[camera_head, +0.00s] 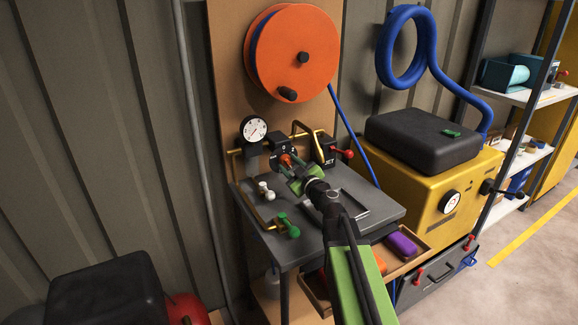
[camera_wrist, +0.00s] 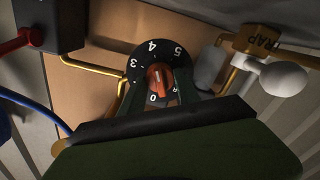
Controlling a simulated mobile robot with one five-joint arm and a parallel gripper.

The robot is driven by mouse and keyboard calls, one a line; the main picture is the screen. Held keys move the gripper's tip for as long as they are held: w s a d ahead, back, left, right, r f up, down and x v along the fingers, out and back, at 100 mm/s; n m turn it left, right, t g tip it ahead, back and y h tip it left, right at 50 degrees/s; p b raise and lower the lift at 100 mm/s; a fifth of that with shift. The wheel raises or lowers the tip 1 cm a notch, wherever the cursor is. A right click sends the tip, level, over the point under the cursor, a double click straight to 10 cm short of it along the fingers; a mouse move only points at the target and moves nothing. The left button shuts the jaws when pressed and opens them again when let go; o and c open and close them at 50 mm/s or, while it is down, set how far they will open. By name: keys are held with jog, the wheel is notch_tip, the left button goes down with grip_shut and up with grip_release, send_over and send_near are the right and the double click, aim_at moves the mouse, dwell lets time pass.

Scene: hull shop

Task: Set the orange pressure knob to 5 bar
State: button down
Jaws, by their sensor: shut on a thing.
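The orange pressure knob (camera_head: 286,160) sits on a dark valve block above the grey bench. In the wrist view the knob (camera_wrist: 160,80) is at the centre of a black dial (camera_wrist: 143,55) with white figures; 0, 3, 4 and 5 show. I cannot tell surely which figure the knob points at. My gripper (camera_head: 293,168) reaches in from the front right and is shut on the knob. In the wrist view its fingers (camera_wrist: 160,88) stand on both sides of the knob, and the dark palm hides the dial's lower part.
A round white gauge (camera_head: 255,129) stands left of the knob, and a red-handled valve (camera_head: 345,154) stands right. White (camera_head: 265,190) and green (camera_head: 288,226) handles lie on brass piping at the left. An orange hose reel (camera_head: 296,52) hangs above. A yellow compressor (camera_head: 445,195) stands right.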

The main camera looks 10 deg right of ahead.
jog(key=shift+m, duration=0.3)
dwell(0.4)
jog(key=c, duration=0.9)
grip_release()
jog(key=shift+o, duration=0.2)
